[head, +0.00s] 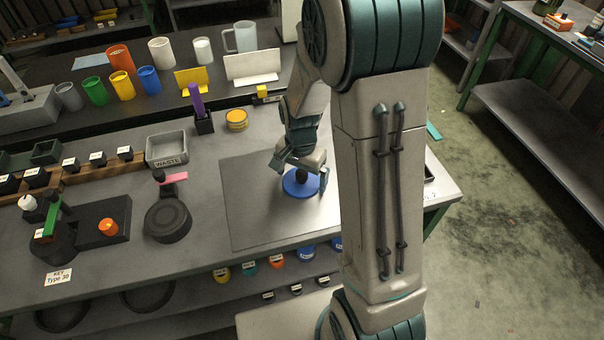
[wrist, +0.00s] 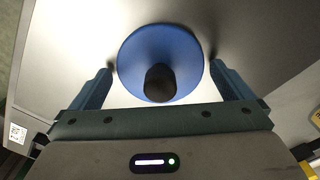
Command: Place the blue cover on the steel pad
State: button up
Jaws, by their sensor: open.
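The blue cover (head: 301,182) is a round blue disc with a black knob in its middle, and it lies on the steel pad (head: 255,215). In the wrist view the blue cover (wrist: 140,55) sits between my fingers, with its black knob toward the palm. My gripper (head: 302,178) is over the cover at the right part of the pad. In the wrist view my gripper (wrist: 160,75) is open, with one finger on each side of the disc. Narrow gaps show between the fingers and the rim. My arm hides the pad's right edge.
A grey WASTE bin (head: 167,149), a yellow-orange round container (head: 237,120) and a dark pen holder (head: 203,123) stand left of and behind the pad. A round black fixture (head: 168,219) is to the left. Several coloured cups line the back shelf. The pad's left part is clear.

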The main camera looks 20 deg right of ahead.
aim_at(301, 173)
notch_tip(301, 173, up, 12)
jog(key=s+r+n+t, duration=0.3)
jog(key=s+n, duration=0.6)
jog(key=s, duration=0.6)
notch_tip(301, 173, up, 2)
jog(key=shift+r, duration=0.1)
